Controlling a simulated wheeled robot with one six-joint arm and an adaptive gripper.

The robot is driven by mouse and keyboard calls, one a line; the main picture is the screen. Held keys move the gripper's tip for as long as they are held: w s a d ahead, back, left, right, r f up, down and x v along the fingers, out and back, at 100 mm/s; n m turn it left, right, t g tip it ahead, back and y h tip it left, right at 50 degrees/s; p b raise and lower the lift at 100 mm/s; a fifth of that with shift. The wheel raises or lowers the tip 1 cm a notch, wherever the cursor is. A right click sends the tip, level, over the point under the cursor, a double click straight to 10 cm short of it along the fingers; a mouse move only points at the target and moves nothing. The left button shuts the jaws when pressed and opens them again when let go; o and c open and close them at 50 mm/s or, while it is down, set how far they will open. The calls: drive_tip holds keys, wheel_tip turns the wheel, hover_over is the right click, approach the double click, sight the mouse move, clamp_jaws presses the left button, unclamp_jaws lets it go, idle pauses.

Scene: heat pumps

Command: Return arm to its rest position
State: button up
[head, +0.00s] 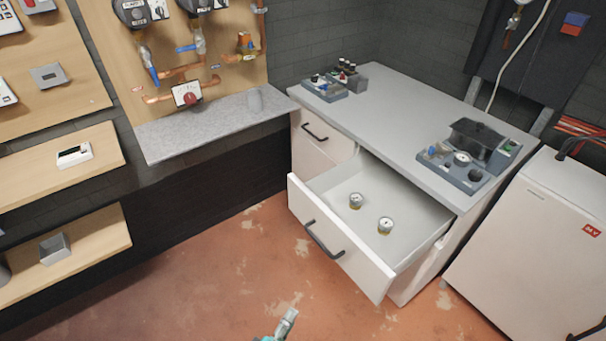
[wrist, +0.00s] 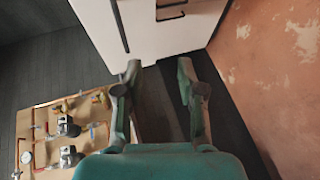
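My gripper (wrist: 159,80) shows in the wrist view with its two fingers spread apart and nothing between them. Part of it (head: 284,325) also shows at the bottom edge of the head view, over the floor and in front of the open drawer, apart from it. The rest of my arm is out of the head view. In the wrist view a white cabinet front lies beyond the fingertips.
The white cabinet's drawer (head: 340,238) stands open, with two round gauges (head: 356,200) (head: 385,225) inside. Two grey trays of parts (head: 324,88) (head: 466,160) sit on the countertop (head: 400,120). A pipe board (head: 165,60) and shelves (head: 60,165) are at left. The floor (head: 200,290) is clear.

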drive_tip(key=s+d+f+g+y, duration=0.2)
drive_tip(key=s+d+f+y, duration=0.15)
drive_tip(key=d+f, duration=0.55)
drive_tip(key=s+d+r+m+y, duration=0.35)
drive_tip(key=s+d, duration=0.65)
drive_tip(key=s, duration=0.4)
drive_tip(key=s+d+r+m+t, duration=0.1)
drive_tip(key=s+r+m, duration=0.3)
drive_tip(key=r, duration=0.7)
drive_tip(key=s+d+r+m+t, duration=0.2)
drive_tip(key=s+r, duration=0.4)
drive_tip(key=r, duration=0.5)
drive_tip(key=shift+s+d+m+t, duration=0.25)
drive_tip(key=shift+m+t, duration=0.25)
drive_tip(key=shift+m, duration=0.55)
